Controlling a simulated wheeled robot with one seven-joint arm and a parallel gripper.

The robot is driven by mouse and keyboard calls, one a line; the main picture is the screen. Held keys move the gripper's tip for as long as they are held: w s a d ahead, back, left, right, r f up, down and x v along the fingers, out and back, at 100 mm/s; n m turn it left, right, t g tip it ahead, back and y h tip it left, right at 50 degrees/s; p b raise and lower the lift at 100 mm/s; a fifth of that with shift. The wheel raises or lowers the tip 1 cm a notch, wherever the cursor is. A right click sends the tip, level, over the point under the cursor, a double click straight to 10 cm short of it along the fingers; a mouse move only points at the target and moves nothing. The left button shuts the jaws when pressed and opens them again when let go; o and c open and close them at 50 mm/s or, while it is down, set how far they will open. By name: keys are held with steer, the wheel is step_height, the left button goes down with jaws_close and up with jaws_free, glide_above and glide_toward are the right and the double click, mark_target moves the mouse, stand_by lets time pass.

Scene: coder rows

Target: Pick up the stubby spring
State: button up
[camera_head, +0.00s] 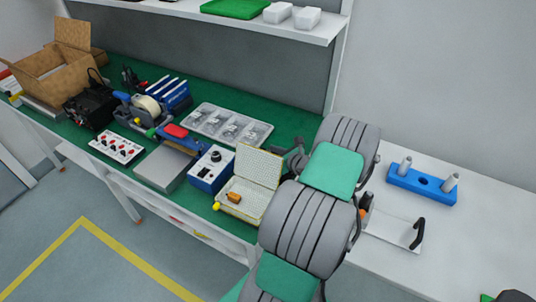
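I cannot make out a stubby spring for certain. A clear compartment tray (187,122) on the green mat holds small grey metal parts, too small to tell apart. An open cream box (259,166) with a dotted lining stands nearer the front edge and has a small orange piece (234,197) in it. My arm's large grey links with green panels fill the centre foreground. I cannot make out my gripper's fingers; the arm hides part of the bench behind it.
A blue box with a dial (212,169), a grey plate (164,170), a tape dispenser (147,108) and a cardboard box (57,72) crowd the bench leftward. A blue block with two pegs (422,184) stands on the white table at right. A shelf (240,20) hangs above.

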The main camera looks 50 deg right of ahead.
jaws_close()
steer(key=shift+r, duration=0.1)
stand_by(0.3)
